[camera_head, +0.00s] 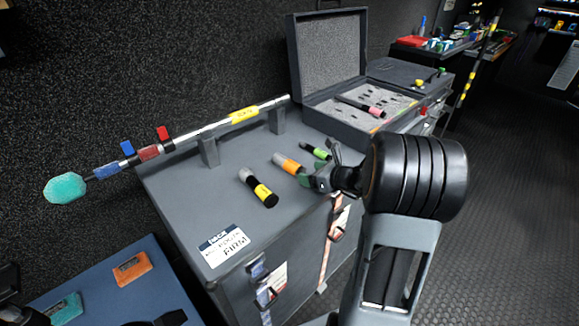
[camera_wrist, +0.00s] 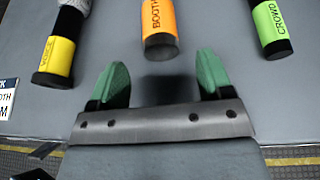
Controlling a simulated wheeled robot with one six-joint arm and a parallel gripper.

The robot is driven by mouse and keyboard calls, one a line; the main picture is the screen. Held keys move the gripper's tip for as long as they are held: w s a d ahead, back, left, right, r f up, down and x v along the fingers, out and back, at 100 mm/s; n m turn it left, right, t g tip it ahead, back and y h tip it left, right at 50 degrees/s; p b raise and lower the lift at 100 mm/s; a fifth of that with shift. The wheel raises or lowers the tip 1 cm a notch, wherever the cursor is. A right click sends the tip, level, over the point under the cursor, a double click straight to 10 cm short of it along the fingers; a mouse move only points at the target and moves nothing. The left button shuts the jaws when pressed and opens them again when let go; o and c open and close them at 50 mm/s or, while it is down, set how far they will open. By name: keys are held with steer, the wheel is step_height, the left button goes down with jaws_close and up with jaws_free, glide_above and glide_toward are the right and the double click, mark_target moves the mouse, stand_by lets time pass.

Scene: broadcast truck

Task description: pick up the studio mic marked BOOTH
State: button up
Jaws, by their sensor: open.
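The studio mic marked BOOTH, with an orange band, lies on the grey case top in the head view (camera_head: 287,163). In the wrist view its orange BOOTH label (camera_wrist: 158,17) and dark end show at the top centre. My gripper (camera_wrist: 155,80) is open, its two green fingertips apart and pointing toward the mic. The dark end of the mic lies just beyond the gap between the fingertips, and nothing is between them. In the head view my gripper (camera_head: 318,181) is at the right end of the mic, partly covered by my arm.
A yellow-banded mic (camera_head: 262,192) lies left of BOOTH, and a green mic marked CROWD (camera_wrist: 272,27) lies right. A boom pole (camera_head: 215,127) rests on stands behind. An open foam-lined case (camera_head: 327,105) stands farther back. The case top's front left is mostly clear.

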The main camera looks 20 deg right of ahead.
mark_target(302, 170)
steer(key=x, duration=0.5)
steer(key=shift+b, duration=0.4)
steer(key=shift+c, duration=0.5)
steer(key=c, duration=1)
steer(key=shift+c, duration=0.6)
steer(key=shift+r, duration=0.15)
